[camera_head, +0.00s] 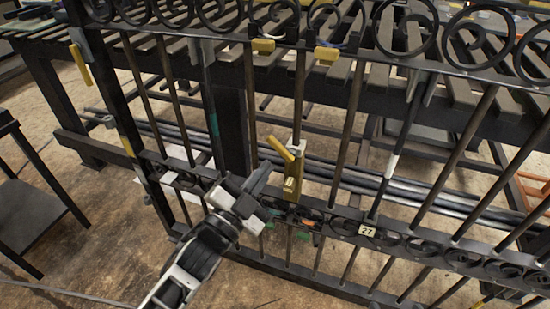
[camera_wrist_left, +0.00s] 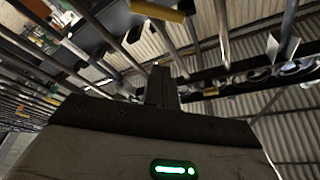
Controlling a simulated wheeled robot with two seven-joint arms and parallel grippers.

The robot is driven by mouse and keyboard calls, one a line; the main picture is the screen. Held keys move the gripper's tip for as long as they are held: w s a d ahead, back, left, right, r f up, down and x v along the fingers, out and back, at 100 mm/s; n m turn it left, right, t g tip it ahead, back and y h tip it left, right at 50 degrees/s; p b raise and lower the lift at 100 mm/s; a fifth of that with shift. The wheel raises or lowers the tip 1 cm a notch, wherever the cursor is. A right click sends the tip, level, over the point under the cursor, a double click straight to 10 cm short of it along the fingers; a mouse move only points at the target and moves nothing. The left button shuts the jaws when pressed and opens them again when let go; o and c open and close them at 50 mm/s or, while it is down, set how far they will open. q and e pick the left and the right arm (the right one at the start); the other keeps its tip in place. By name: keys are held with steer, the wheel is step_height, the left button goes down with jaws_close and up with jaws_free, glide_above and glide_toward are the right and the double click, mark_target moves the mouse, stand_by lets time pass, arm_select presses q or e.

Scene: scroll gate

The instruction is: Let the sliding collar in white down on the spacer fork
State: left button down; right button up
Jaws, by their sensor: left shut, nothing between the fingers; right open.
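A yellow fork-like piece (camera_head: 291,180) sits on a gate bar just above the lower scroll rail, with a tilted yellow arm at its top. A small whitish piece (camera_head: 297,147) shows on the same bar at its upper end; I cannot tell whether it is the white collar or whether it touches the fork. Another white band (camera_head: 391,165) is on a bar further right. My left gripper (camera_head: 262,178) is shut and empty, just left of the yellow piece and apart from it. Its closed fingers show in the left wrist view (camera_wrist_left: 161,85). My right gripper is not in view.
The black gate's lower scroll rail (camera_head: 400,240) carries a tag marked 27 (camera_head: 367,231). A dark stand (camera_head: 35,215) is at the left.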

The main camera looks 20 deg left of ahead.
mark_target(271, 145)
arm_select(q)
steer(key=w, duration=0.9)
steer(key=shift+d+b, duration=0.1)
steer(key=shift+b, duration=0.3)
steer(key=shift+a+f, duration=0.2)
arm_select(e)
steer(key=shift+w+a+f, duration=0.1)
steer(key=shift+a+f, duration=0.05)
steer(key=shift+f, duration=0.4)
steer(key=shift+a+f, duration=0.15)
steer(key=shift+f, duration=0.35)
